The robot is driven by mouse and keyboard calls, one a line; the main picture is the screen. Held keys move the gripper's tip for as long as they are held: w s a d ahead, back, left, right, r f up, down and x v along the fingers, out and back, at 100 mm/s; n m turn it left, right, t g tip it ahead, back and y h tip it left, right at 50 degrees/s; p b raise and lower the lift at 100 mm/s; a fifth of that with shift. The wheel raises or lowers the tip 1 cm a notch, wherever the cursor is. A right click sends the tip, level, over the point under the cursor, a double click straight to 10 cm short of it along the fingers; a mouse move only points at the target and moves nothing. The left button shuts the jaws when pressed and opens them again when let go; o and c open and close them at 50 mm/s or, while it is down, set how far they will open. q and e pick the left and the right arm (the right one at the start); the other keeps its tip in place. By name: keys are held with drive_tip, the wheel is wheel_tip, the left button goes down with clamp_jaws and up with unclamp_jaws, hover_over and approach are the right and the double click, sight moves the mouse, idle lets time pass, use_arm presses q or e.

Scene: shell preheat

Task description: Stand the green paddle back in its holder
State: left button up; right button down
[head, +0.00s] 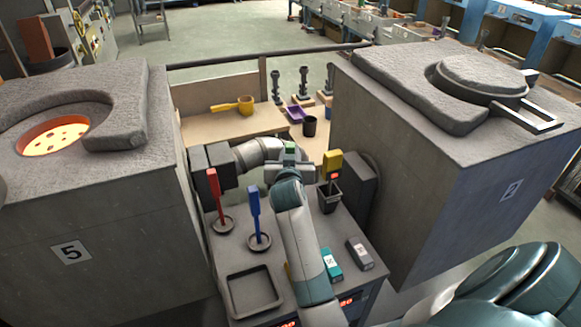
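A small green block (290,148) shows at the wrist of the arm that crosses the middle. It may be part of the green paddle; the rest is hidden, and I cannot tell what supports it. A red paddle (215,195) and a blue paddle (255,215) stand upright in round dark holders on the grey console. No empty round holder shows; the forearm covers part of the console. That arm, apparently my right, ends in a dark gripper body (212,165) behind the red paddle's top. Its fingers cannot be made out. My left gripper is not clearly in view.
Furnace 5 (140,210) at left has a glowing opening; furnace 2 (450,190) at right is lidded. A yellow device (332,165) stands in a black cup (329,198). An empty square tray (229,298) sits at the console's front. A bench (200,128) stands behind.

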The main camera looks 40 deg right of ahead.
wheel_tip(320, 180, down, 2)
drive_tip(key=shift+f, duration=0.2)
drive_tip(key=shift+f, duration=0.1)
wheel_tip(320, 180, down, 4)
drive_tip(key=shift+r+p, duration=0.15)
drive_tip(key=shift+p, duration=0.45)
drive_tip(key=c, duration=1.5)
unclamp_jaws()
drive_tip(key=shift+c, duration=0.2)
